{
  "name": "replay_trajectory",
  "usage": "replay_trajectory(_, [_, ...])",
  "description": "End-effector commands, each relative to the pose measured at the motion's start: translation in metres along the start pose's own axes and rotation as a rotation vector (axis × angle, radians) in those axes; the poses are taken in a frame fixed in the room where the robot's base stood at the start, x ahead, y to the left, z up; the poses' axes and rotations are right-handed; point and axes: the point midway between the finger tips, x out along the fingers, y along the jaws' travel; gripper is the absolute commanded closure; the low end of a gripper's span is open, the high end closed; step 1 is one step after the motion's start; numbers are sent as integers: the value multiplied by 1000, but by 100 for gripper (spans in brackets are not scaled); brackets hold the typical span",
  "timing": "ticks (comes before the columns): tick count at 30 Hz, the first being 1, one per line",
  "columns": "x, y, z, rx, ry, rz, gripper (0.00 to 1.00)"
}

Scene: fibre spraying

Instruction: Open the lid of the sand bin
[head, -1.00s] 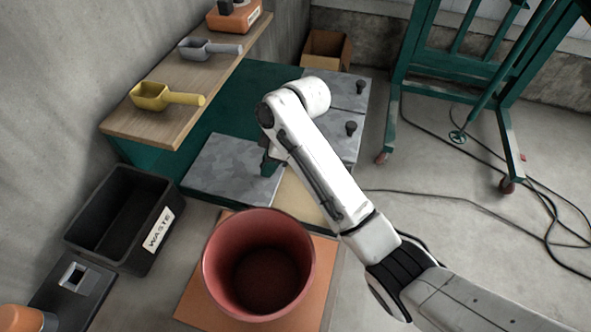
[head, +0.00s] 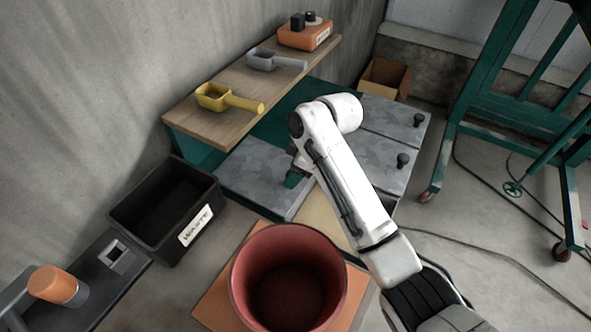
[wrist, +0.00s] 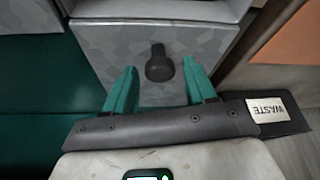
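A green bin unit with grey mottled metal lids stands by the wall. No label tells me which lid is the sand one. The nearest lid (head: 250,188) lies flat and closed under my gripper (head: 293,178); its knob is hidden there by the arm. In the wrist view, the black knob (wrist: 159,65) stands up from this grey lid (wrist: 105,50). The green fingers of my gripper (wrist: 160,70) are spread on either side of the knob, with visible gaps. Two further lids (head: 392,112) (head: 378,160) with black knobs lie flat at the right.
A wooden shelf (head: 235,105) overhangs the bins with a yellow scoop (head: 225,98), a grey scoop (head: 272,60) and an orange device (head: 305,36). A black waste box (head: 160,215) and a red bucket (head: 285,245) stand nearer. A green frame (head: 450,130) and cables are right.

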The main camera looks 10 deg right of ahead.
Motion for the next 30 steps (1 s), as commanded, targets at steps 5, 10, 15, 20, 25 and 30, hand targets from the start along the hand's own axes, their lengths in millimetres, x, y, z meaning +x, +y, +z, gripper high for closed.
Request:
replay_trajectory(5, [0,0,0,0,-1,0,40])
replay_trajectory(10, [-3,0,0,0,0,1,40])
replay_trajectory(15, [-25,1,0,-1,3,3,40])
replay_trajectory(20, [-56,1,0,-1,2,4,40])
replay_trajectory(25, [-86,1,0,-1,1,3,40])
replay_trajectory(30, [-103,0,0,0,1,1,40])
